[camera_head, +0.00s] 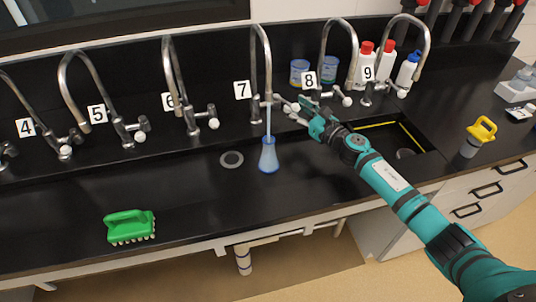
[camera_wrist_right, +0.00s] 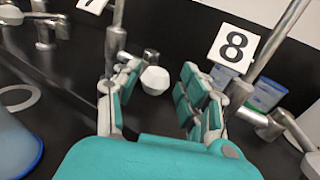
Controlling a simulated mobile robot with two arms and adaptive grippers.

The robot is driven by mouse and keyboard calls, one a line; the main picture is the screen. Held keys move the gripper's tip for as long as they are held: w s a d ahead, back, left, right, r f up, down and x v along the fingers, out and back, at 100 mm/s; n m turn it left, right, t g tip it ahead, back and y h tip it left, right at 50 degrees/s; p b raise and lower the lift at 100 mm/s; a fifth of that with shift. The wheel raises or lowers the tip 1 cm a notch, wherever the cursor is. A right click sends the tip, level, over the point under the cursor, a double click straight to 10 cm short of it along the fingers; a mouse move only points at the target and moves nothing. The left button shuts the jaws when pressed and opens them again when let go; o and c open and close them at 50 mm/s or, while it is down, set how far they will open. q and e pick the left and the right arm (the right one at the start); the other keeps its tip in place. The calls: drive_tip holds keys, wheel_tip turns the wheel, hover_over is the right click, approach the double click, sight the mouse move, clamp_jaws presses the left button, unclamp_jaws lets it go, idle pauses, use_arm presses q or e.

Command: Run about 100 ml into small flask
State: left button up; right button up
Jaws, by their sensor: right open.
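A small bluish flask (camera_head: 268,160) stands upright in the black sink below tap 7 (camera_head: 254,75). A thin pale blue line runs from the spout down to the flask; I cannot tell whether it is all water or partly a narrow neck. The fill level is not readable. My right gripper (camera_head: 298,108) is at the handle of tap 7. In the right wrist view its open fingers (camera_wrist_right: 159,78) are on either side of the white tap knob (camera_wrist_right: 154,81), with space visible around it. The flask's edge also shows in that view (camera_wrist_right: 18,150). My left gripper is not in view.
Tap 8 (camera_head: 326,60) and tap 9 (camera_head: 428,45) stand close right of my gripper. Several taps line the left. A green brush (camera_head: 130,226) lies at the front left. A drain ring (camera_head: 231,159) is left of the flask. Bottles (camera_head: 386,62) stand behind.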

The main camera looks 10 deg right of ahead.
drive_tip(key=shift+a, duration=0.1)
drive_tip(key=a, duration=0.1)
drive_tip(key=s+a+p, duration=0.1)
drive_tip(key=a, duration=0.1)
drive_tip(key=shift+s, duration=0.2)
drive_tip(key=shift+d, duration=0.1)
idle(1.9)
idle(0.4)
drive_tip(key=v, duration=0.6)
drive_tip(key=shift+s+a, duration=0.2)
drive_tip(key=shift+s, duration=0.35)
idle(0.3)
idle(0.4)
